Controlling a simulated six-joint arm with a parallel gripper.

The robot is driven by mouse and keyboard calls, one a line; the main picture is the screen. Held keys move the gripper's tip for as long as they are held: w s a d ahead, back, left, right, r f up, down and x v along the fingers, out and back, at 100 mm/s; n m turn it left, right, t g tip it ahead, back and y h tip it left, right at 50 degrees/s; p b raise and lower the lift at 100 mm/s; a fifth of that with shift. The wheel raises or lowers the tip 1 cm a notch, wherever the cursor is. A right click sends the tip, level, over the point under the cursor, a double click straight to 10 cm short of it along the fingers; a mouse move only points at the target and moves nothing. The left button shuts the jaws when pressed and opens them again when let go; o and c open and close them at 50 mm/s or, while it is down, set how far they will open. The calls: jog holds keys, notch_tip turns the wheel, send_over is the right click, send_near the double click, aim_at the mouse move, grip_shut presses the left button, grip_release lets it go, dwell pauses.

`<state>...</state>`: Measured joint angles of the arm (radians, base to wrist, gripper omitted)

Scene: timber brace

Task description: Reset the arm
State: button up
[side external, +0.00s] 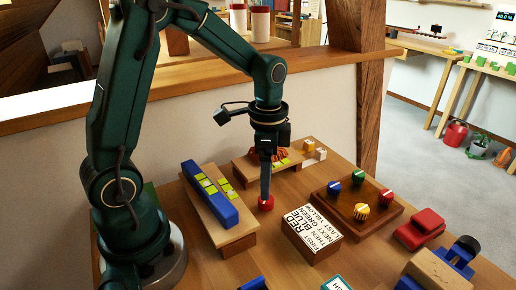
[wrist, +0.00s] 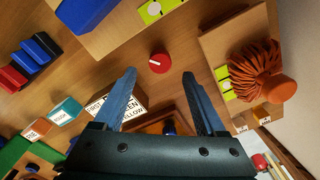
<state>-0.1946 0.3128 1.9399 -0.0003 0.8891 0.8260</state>
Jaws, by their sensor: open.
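My gripper (side external: 265,195) points down over the wooden table. Its two fingers are apart and empty in the wrist view (wrist: 159,76). A red knob with a white mark (wrist: 159,62) sits on the table just beyond the gap between the fingertips. It also shows in the side view (side external: 266,203), right below the fingers; I cannot tell whether they touch it. My dark green arm reaches over from the left.
A wooden board (side external: 337,214) holds blue, green, red and yellow knobs, right of my gripper. A lettered block (side external: 312,236) stands in front. A blue bar (side external: 209,194) lies on a wooden block at left. An orange coiled item (wrist: 258,70) is behind.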

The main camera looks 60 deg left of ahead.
jog(key=s+d+r+n+t, duration=0.5)
jog(key=s+r+n, duration=0.2)
jog(key=s+r, duration=0.2)
jog(key=shift+s+t, duration=0.3)
jog(key=shift+s, duration=0.3)
jog(key=shift+n, duration=0.3)
